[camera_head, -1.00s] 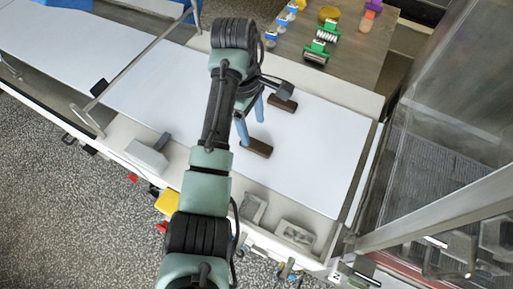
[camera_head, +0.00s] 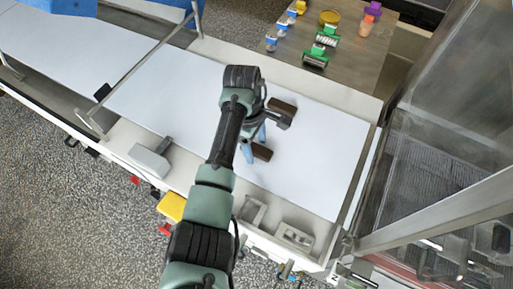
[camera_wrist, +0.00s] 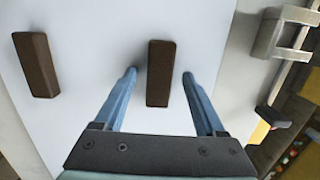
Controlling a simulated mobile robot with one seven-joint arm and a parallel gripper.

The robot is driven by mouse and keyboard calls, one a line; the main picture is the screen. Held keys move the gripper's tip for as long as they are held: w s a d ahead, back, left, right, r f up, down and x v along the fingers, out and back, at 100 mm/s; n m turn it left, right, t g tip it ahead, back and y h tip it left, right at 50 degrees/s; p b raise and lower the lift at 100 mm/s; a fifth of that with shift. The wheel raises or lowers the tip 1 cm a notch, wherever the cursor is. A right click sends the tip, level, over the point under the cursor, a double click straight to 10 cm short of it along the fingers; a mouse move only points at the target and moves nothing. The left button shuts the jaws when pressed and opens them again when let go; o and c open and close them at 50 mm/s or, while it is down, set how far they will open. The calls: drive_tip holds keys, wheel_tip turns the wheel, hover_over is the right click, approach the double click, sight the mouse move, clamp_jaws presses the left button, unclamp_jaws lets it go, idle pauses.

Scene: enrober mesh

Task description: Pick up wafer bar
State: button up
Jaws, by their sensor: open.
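Two dark brown wafer bars lie on the white belt. One wafer bar (camera_wrist: 160,72) is between the fingertips of my gripper (camera_wrist: 159,76) in the wrist view, with a gap on each side. In the head view this bar (camera_head: 262,152) is partly hidden by my gripper (camera_head: 252,139). My gripper is open, its blue fingers pointing down at the belt, and holds nothing. The other wafer bar (camera_wrist: 36,64) lies to the left in the wrist view and farther back in the head view (camera_head: 284,106).
The white belt (camera_head: 310,165) is clear around the bars. A metal rail (camera_head: 150,55) crosses it at left. A brown table (camera_head: 345,70) with small coloured items stands behind. A clear-walled machine (camera_head: 440,130) is at right. Grey brackets (camera_head: 295,236) line the front edge.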

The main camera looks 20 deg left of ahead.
drive_tip(key=shift+f, duration=0.2)
drive_tip(key=shift+c, duration=0.4)
drive_tip(key=c, duration=1)
